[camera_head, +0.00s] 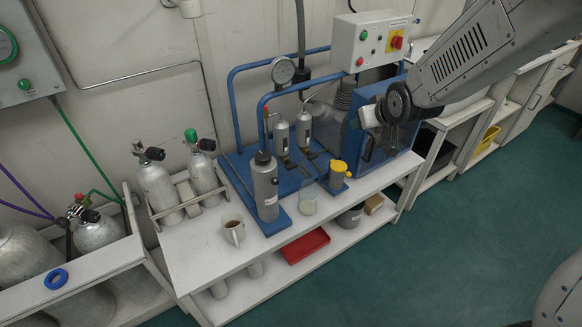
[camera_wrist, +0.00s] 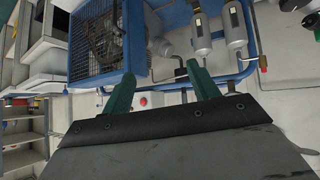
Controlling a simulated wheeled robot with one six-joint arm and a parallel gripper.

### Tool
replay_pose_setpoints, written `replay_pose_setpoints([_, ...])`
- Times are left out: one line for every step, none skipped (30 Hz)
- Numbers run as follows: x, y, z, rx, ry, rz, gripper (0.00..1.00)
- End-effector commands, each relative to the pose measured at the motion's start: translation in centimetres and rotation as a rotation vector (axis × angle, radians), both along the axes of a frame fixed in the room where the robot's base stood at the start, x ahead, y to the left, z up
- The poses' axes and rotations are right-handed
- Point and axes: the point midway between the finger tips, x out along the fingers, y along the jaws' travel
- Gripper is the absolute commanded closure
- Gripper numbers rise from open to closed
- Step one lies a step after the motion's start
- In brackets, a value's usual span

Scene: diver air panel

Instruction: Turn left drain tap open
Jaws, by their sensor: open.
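Two grey filter canisters stand on the blue panel frame, the left one (camera_head: 281,138) and the right one (camera_head: 304,129). Small dark fittings (camera_head: 286,161) sit at their lower ends; the left drain tap's lever is too small to make out for certain. In the wrist view the canisters show at the upper right, the one farther from the blue cage (camera_wrist: 234,27) being the left one. My gripper (camera_wrist: 161,76) is open, with green fingers apart and nothing between them. In the head view it is right of the canisters, in front of the compressor.
A blue-caged compressor (camera_wrist: 96,42) stands beside the canisters. A control box (camera_head: 372,40) with a red knob hangs above. A tall grey bottle (camera_head: 265,188), a yellow-topped cup (camera_head: 338,176) and a glass jar (camera_head: 307,198) stand in front.

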Motion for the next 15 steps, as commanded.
replay_pose_setpoints([1.6,1.3,-2.2,0.01,-0.033,0.03,0.4])
replay_pose_setpoints([2.6,2.0,-3.1,0.018,-0.063,0.047,0.4])
replay_pose_setpoints([3.7,3.0,-4.4,0.031,-0.1,0.07,0.4])
replay_pose_setpoints([4.4,3.8,-5.3,0.042,-0.129,0.087,0.4])
replay_pose_setpoints([5.1,4.5,-6.3,0.053,-0.158,0.103,0.4])
replay_pose_setpoints([5.9,5.6,-7.7,0.07,-0.195,0.126,0.4])
replay_pose_setpoints([6.4,6.3,-8.7,0.082,-0.224,0.142,0.4])
replay_pose_setpoints([6.8,7.1,-9.8,0.096,-0.251,0.158,0.4])
replay_pose_setpoints([7.1,8.1,-11.2,0.116,-0.286,0.179,0.4])
replay_pose_setpoints([7.4,8.8,-12.2,0.131,-0.314,0.196,0.4])
replay_pose_setpoints([7.5,9.5,-13.4,0.148,-0.34,0.211,0.4])
replay_pose_setpoints([7.5,10.5,-14.8,0.171,-0.377,0.231,0.4])
replay_pose_setpoints([7.5,11.2,-15.9,0.19,-0.402,0.245,0.4])
replay_pose_setpoints([7.3,11.8,-16.9,0.207,-0.428,0.259,0.4])
replay_pose_setpoints([7.0,12.5,-18.2,0.232,-0.461,0.275,0.4])
